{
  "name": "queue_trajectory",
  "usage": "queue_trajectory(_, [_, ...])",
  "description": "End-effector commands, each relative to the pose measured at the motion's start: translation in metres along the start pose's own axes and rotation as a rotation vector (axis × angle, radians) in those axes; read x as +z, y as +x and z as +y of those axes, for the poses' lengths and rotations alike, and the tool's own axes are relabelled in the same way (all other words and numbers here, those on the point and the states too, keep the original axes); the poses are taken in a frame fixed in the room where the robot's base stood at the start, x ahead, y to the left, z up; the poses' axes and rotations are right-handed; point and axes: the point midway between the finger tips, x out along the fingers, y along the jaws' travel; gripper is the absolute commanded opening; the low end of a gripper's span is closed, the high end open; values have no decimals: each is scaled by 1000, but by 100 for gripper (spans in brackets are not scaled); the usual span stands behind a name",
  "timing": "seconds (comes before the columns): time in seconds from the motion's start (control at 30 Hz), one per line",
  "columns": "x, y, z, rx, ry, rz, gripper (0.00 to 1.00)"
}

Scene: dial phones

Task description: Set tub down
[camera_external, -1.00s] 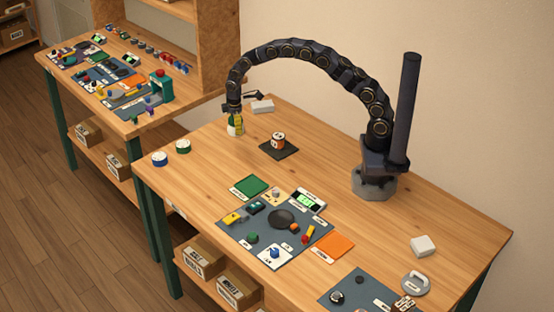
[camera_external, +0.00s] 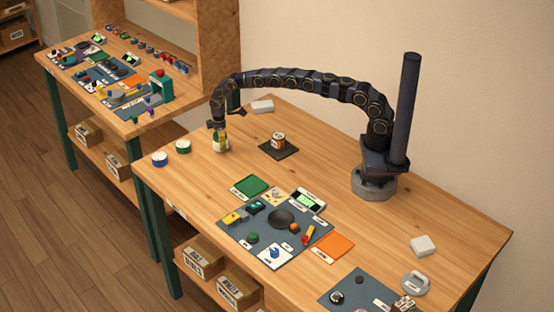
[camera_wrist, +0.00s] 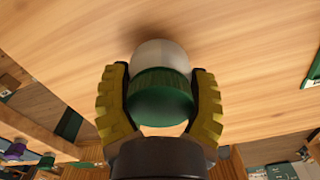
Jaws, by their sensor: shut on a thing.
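The tub (camera_wrist: 160,85) is white with a green lid, seen close up in the wrist view. My gripper (camera_wrist: 160,98) is shut on it, with a yellow finger on each side of the lid. In the external view my gripper (camera_external: 219,133) points down at the far left part of the table, with the white tub (camera_external: 221,145) below its fingers. The tub looks upright and close to the tabletop; I cannot tell whether its base touches the wood.
A dark mat (camera_external: 290,153) with an orange-and-white container (camera_external: 278,139) lies to the right. Bare wood (camera_external: 215,170) surrounds the held tub.

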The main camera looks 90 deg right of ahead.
Motion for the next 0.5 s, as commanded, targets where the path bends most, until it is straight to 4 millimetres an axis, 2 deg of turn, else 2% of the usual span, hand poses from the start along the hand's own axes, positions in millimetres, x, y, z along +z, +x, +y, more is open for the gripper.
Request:
queue_trajectory(0.03, [1, 9, 0, -2, 1, -2, 28])
queue_trajectory(0.1, [0, 14, 0, 0, 0, 0, 28])
queue_trajectory(0.47, [0, 17, 0, 1, 0, 1, 28])
queue_trajectory(0.5, [0, 16, 0, 1, 0, 1, 79])
